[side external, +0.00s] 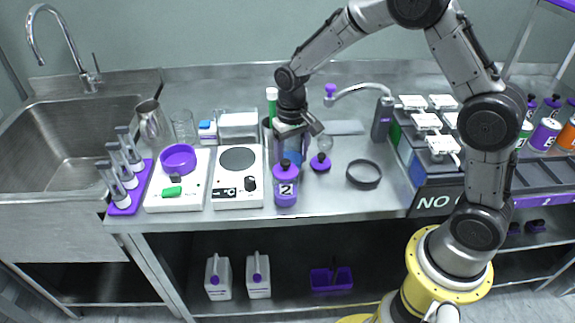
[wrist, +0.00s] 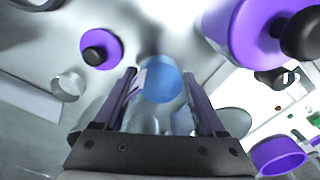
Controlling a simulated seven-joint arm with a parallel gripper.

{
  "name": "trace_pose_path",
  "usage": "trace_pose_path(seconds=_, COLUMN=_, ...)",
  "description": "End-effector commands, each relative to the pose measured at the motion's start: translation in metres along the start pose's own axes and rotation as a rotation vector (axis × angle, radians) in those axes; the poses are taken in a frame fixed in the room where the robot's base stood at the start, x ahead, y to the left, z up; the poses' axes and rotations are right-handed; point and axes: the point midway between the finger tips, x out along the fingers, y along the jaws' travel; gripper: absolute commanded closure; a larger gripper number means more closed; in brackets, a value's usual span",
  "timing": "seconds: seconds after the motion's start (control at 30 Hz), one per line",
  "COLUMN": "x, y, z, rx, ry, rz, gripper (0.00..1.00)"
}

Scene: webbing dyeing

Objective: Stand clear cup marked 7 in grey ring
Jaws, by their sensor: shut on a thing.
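My gripper (side external: 298,138) points down at the middle of the bench, behind the purple bottle marked 2 (side external: 286,188). It is shut on a clear cup (side external: 291,152) with blue in it. In the wrist view the cup's blue round (wrist: 162,80) shows between the two fingers (wrist: 160,100). I cannot read a 7 on it, and I cannot tell whether its base touches the bench. The dark grey ring (side external: 364,184) lies flat on the bench to the right, apart from the cup, with its middle empty. Part of it seems to show at the wrist view's top left corner (wrist: 36,4).
A purple lid with a dark knob (side external: 320,163) lies between cup and ring. A small clear glass (side external: 325,144) stands behind it. A hotplate (side external: 238,190) is on the left, and a bent-arm fixture (side external: 382,118) stands behind the ring. Bare bench surrounds the ring.

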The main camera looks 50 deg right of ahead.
Motion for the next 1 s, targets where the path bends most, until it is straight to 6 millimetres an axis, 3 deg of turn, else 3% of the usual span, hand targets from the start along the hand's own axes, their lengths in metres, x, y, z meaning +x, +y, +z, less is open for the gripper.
trace_pose_path(seconds=0.2, x=-0.006, y=-0.005, z=-0.016, rx=-0.225, ry=0.001, rz=0.000, gripper=0.97)
trace_pose_path(seconds=0.33, x=-0.009, y=-0.005, z=-0.016, rx=-0.287, ry=0.003, rz=0.000, gripper=0.97)
trace_pose_path(seconds=0.43, x=-0.022, y=-0.005, z=-0.017, rx=-0.302, ry=0.007, rz=-0.001, gripper=0.97)
trace_pose_path(seconds=0.73, x=-0.123, y=-0.005, z=-0.017, rx=-0.301, ry=0.011, rz=-0.002, gripper=0.97)
trace_pose_path(seconds=1.0, x=-0.185, y=-0.005, z=-0.017, rx=-0.300, ry=0.006, rz=-0.001, gripper=0.97)
